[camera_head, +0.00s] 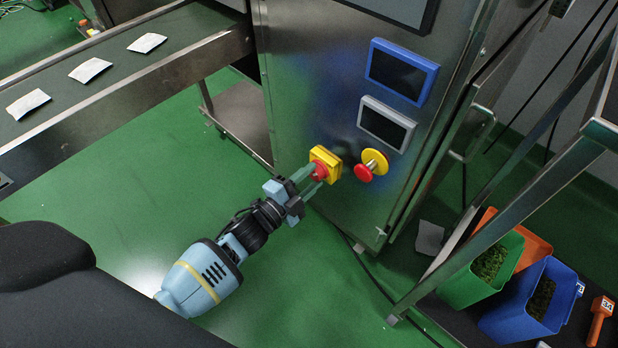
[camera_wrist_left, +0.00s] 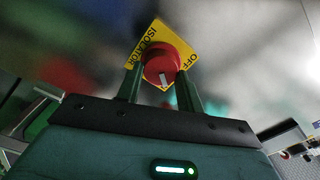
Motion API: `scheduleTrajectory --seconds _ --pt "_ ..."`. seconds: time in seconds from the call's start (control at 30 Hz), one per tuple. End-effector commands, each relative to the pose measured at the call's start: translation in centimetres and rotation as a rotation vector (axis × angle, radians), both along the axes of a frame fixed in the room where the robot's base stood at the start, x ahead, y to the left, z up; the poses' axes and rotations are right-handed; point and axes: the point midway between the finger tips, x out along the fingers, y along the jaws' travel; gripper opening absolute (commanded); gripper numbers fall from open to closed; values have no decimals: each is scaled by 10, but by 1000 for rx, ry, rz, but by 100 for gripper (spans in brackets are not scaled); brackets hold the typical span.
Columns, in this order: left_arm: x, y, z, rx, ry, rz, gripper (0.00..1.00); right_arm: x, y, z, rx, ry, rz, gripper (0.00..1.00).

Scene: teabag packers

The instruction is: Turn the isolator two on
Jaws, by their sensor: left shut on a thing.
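The isolator switch (camera_head: 331,157) is a yellow square plate with a red round knob (camera_head: 320,171), low on the steel cabinet front. In the left wrist view the plate (camera_wrist_left: 187,50) carries the word ISOLATOR, and the knob (camera_wrist_left: 160,64) has a pale mark on its face. My left gripper (camera_head: 314,176) reaches it from the lower left. Its two green fingers stand on either side of the knob and are shut on it. No number is readable on the switch. My right gripper is not in view.
A red emergency stop button (camera_head: 364,173) on a yellow disc sits just right of the isolator. A blue-framed screen (camera_head: 403,73) and grey-framed screen (camera_head: 386,125) are above. A conveyor (camera_head: 130,90) with teabag packets is upper left; green (camera_head: 465,290) and blue bins (camera_head: 515,320) stand lower right.

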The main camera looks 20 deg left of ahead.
Motion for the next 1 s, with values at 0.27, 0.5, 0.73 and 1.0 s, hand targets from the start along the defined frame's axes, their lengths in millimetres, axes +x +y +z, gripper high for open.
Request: scheduleTrajectory --seconds 0.27,0.5,0.73,1.0 --pt "0 0 -1 124 -45 0 14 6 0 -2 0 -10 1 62" --pt "0 0 -1 166 -60 0 14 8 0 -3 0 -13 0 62" --pt "0 0 -1 174 -63 0 14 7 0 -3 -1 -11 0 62" --pt "0 0 -1 174 -62 0 47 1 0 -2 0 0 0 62"
